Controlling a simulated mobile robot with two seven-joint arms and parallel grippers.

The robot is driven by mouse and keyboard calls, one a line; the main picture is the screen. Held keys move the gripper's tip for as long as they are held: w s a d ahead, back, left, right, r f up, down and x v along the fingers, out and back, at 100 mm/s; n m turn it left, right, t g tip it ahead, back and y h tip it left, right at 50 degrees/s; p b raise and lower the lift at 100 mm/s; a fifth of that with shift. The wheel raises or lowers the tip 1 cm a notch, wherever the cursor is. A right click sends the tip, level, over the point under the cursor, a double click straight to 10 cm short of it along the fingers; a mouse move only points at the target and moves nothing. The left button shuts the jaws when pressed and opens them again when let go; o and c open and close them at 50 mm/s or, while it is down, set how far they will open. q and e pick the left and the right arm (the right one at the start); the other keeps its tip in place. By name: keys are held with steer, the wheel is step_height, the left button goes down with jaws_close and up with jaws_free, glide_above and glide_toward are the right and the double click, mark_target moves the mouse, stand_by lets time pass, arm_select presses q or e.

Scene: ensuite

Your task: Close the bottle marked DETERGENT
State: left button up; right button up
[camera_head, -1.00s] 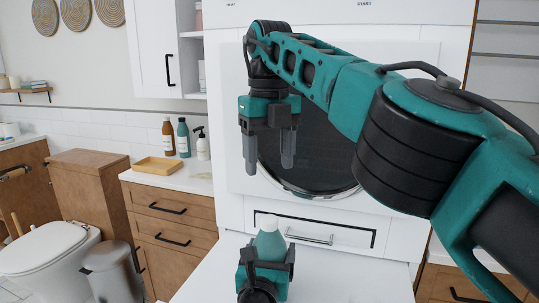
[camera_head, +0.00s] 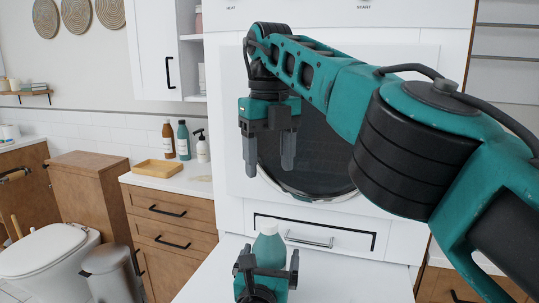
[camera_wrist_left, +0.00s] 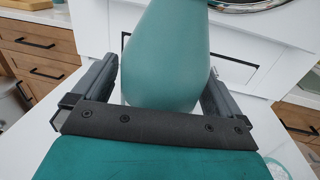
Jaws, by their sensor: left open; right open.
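A teal bottle (camera_head: 268,250) with a pale top stands upright on a white surface in the head view. No marking on it is readable, and I cannot tell whether the pale top is a cap or a bare neck. My left gripper (camera_head: 268,266) is low at the bottle, open, with one finger on each side. In the left wrist view the bottle's body (camera_wrist_left: 166,60) rises between the fingers, with gaps beside it; its top is out of frame. My right gripper (camera_head: 268,155) hangs above the bottle, pointing down, open and empty.
A white front with a round dark window (camera_head: 310,160) and a drawer (camera_head: 312,238) stands behind the bottle. The counter at left holds a wooden tray (camera_head: 158,168), a brown bottle (camera_head: 168,140), a teal bottle (camera_head: 183,142) and a pump bottle (camera_head: 202,148).

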arm_select(q)
steer(key=s+a, duration=0.2)
steer(key=s, duration=0.9)
steer(key=shift+s+p, duration=0.35)
steer(key=shift+a, duration=0.1)
